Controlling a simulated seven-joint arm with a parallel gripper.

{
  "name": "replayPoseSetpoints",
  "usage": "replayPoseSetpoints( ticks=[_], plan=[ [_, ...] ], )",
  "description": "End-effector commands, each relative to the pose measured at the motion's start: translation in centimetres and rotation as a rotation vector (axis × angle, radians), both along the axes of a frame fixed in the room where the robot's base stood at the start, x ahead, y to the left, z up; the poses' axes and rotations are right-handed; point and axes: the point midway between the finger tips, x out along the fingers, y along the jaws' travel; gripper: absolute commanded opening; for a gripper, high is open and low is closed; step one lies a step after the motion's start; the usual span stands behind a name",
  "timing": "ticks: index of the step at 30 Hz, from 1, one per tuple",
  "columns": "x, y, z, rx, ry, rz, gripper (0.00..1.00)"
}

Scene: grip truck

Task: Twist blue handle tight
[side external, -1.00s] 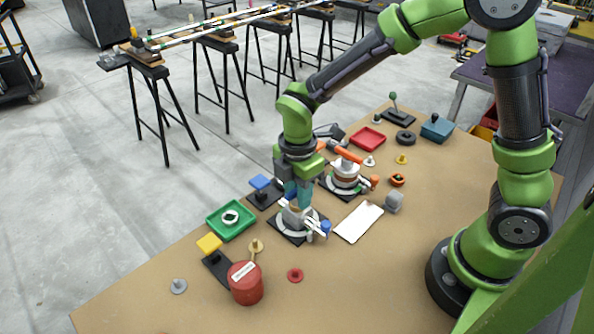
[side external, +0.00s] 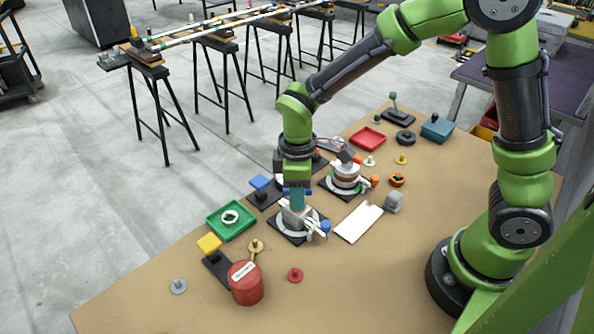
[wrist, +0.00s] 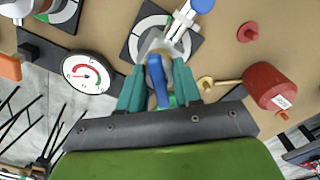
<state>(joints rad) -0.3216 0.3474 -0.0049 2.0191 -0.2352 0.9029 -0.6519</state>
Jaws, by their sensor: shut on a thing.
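The blue handle (wrist: 158,88) shows in the wrist view as a bar between the two teal fingers. My gripper (wrist: 160,76) is shut on it, one finger on each side. The valve has a metallic body (wrist: 176,38) with a side arm ending in a blue knob (side external: 326,226). It sits on a black plate with a white ring (side external: 288,235). I cannot tell how tight the handle is.
A second valve (side external: 346,176) stands just behind. A white plate (side external: 359,221) and a grey block (side external: 394,202) lie to the right. A green tray (side external: 231,219) is left, a red canister (side external: 246,283) in front, and a round gauge (wrist: 86,72) shows in the wrist view.

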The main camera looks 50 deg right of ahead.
Motion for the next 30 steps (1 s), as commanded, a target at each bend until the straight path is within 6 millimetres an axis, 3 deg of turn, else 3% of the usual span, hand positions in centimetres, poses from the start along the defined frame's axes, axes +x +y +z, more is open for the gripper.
replayPoseSetpoints(
  ticks=[30],
  plan=[
    [-0.01,-0.1,-0.01,-0.002,0.0,-0.814,0.06]
  ],
)
